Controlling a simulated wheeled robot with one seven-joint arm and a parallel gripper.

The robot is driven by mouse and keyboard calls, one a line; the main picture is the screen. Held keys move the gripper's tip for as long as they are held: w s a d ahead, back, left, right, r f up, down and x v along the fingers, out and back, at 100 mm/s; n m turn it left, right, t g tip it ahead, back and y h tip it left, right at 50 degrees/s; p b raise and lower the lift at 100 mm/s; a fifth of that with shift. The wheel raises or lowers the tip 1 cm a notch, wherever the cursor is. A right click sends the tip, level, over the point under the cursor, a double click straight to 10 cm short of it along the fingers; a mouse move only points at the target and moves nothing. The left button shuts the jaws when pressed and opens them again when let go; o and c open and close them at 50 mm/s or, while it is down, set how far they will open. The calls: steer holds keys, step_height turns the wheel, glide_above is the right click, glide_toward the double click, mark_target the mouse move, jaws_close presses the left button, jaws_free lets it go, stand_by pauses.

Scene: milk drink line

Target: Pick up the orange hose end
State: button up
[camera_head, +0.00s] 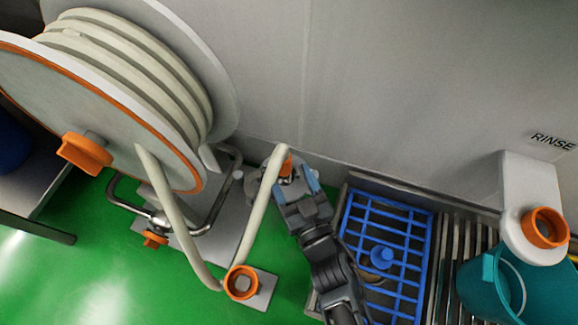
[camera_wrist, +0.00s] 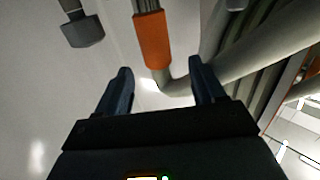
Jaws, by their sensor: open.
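The orange hose end (camera_head: 286,166) is at the tip of the cream hose (camera_head: 258,215), which loops down from the reel and back up by the wall. My gripper (camera_head: 294,184) is at the hose end, which its jaws partly hide in the head view. In the wrist view the orange sleeve (camera_wrist: 152,40) stands in front of my open gripper (camera_wrist: 163,78), between the lines of the two fingers and a little left of middle. Both fingers look clear of it. I cannot tell how deep it sits between them.
The hose reel (camera_head: 85,100) with its orange knob (camera_head: 84,152) fills the upper left. An orange ring (camera_head: 242,282) sits on a floor plate. A blue grid (camera_head: 424,262), a teal bucket (camera_head: 535,300) and a RINSE holder with orange ring (camera_head: 545,228) are at right.

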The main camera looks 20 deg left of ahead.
mark_target(286, 165)
steer(key=b+x, duration=0.2)
steer(key=x, duration=0.4)
steer(key=shift+w+d, duration=0.1)
steer(key=shift+d, duration=0.05)
steer(key=c, duration=1.2)
steer(key=shift+c, duration=0.3)
steer(key=shift+r, duration=0.1)
